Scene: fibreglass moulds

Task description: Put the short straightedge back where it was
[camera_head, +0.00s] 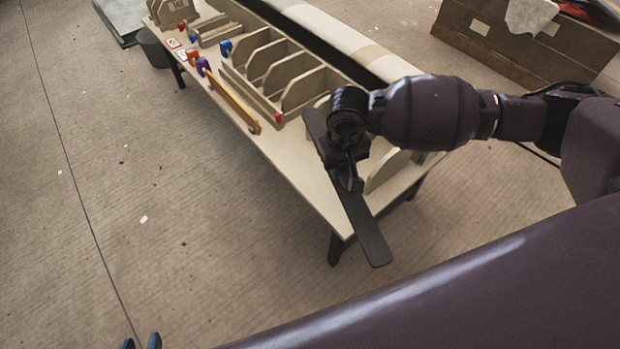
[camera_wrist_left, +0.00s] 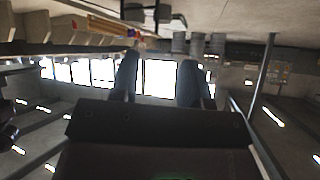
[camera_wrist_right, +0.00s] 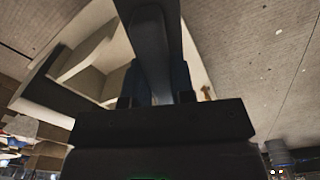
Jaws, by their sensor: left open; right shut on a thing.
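The short straightedge, a dark flat bar with rounded ends (camera_head: 368,235), is held by my right gripper (camera_head: 350,182) above the near end of the long pale table (camera_head: 325,195). Its lower end reaches past the table's edge over the floor. In the right wrist view the bar (camera_wrist_right: 152,35) runs between the fingers of my right gripper (camera_wrist_right: 156,85), which are shut on it. My left gripper (camera_head: 140,342) shows only its fingertips at the bottom left of the head view, over the floor. In the left wrist view my left gripper (camera_wrist_left: 159,82) is open and empty.
A ribbed wooden mould (camera_head: 290,75) stands on the table. An orange strip (camera_head: 235,103) lies along the table's left edge, near purple (camera_head: 203,66) and blue (camera_head: 225,48) items. A white roll (camera_head: 350,52) lies behind. A brown crate (camera_head: 480,50) stands back right.

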